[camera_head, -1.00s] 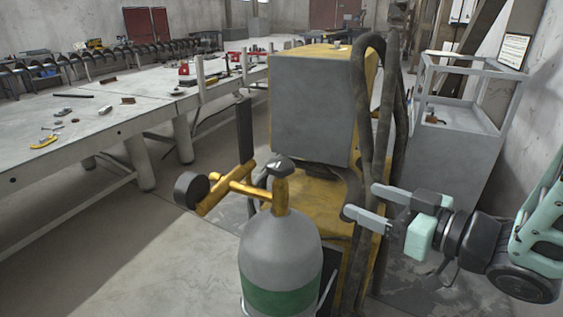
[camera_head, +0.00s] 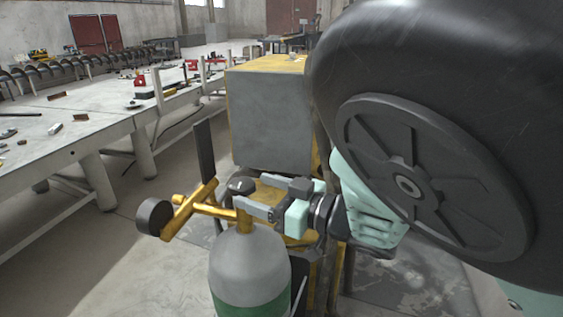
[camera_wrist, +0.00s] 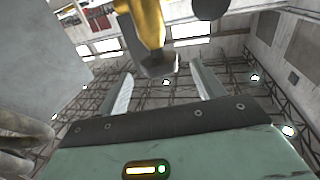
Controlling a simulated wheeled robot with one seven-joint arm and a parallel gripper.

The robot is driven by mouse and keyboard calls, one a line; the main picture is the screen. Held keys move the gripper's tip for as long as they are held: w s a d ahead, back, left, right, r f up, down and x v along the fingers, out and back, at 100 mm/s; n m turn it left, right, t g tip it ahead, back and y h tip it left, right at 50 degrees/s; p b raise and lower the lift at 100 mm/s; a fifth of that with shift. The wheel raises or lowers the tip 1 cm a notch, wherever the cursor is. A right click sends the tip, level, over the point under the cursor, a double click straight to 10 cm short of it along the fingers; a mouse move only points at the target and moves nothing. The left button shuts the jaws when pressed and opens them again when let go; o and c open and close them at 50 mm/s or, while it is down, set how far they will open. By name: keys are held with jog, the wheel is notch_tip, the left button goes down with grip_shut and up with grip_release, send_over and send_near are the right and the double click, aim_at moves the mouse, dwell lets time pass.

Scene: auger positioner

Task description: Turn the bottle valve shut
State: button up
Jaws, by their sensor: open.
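The gas bottle (camera_head: 250,262) is grey with a green band and stands upright in the lower middle of the head view. On its brass neck sits the dark valve knob (camera_head: 242,186). A brass regulator arm (camera_head: 190,208) runs left from the neck. My gripper (camera_head: 258,195) is open, level with the neck and just right of the knob. Its near fingertip overlaps the neck in this view; I cannot tell whether it touches. In the wrist view the knob (camera_wrist: 158,66) appears in line with the gap between my open fingers (camera_wrist: 163,88), with nothing gripped.
A yellow and grey machine (camera_head: 268,115) stands close behind the bottle. A long grey workbench (camera_head: 85,125) with tools runs along the left. The floor between bench and bottle is clear. My arm covers much of the right side.

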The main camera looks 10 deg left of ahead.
aim_at(252, 189)
jog(key=shift+p+x, duration=0.4)
jog(key=shift+x, duration=1.95)
jog(key=c, duration=1)
